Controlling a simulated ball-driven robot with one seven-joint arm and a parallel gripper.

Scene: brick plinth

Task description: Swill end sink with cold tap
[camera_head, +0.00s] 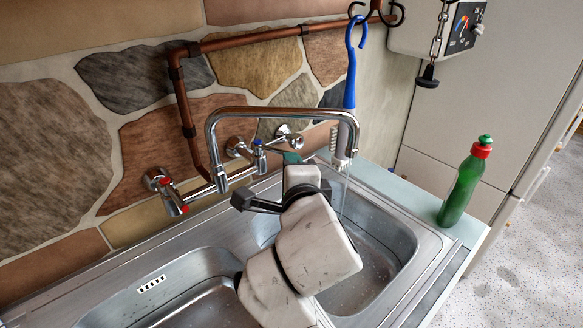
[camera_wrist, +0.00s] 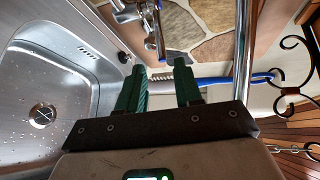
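The chrome mixer on the wall has a blue-marked cold tap (camera_head: 259,155) and a red-marked hot tap (camera_head: 172,200). Its swan-neck spout (camera_head: 285,113) points over the right-hand end sink (camera_head: 382,245). A thin clear stream of water (camera_head: 342,198) seems to fall from the spout into that sink. My gripper (camera_wrist: 160,72) has two green fingers, parted with nothing between them in the wrist view. In the head view it is beyond my wrist, near the cold tap and mostly hidden; I cannot tell whether it touches. My arm covers part of the end sink.
A second sink (camera_head: 205,300) lies to the left. A blue-handled brush (camera_head: 350,75) hangs from a hook beside the spout. A green bottle (camera_head: 462,185) stands on the right-hand ledge. Copper pipe (camera_head: 180,95) runs along the stone wall. A white heater (camera_head: 415,38) hangs upper right.

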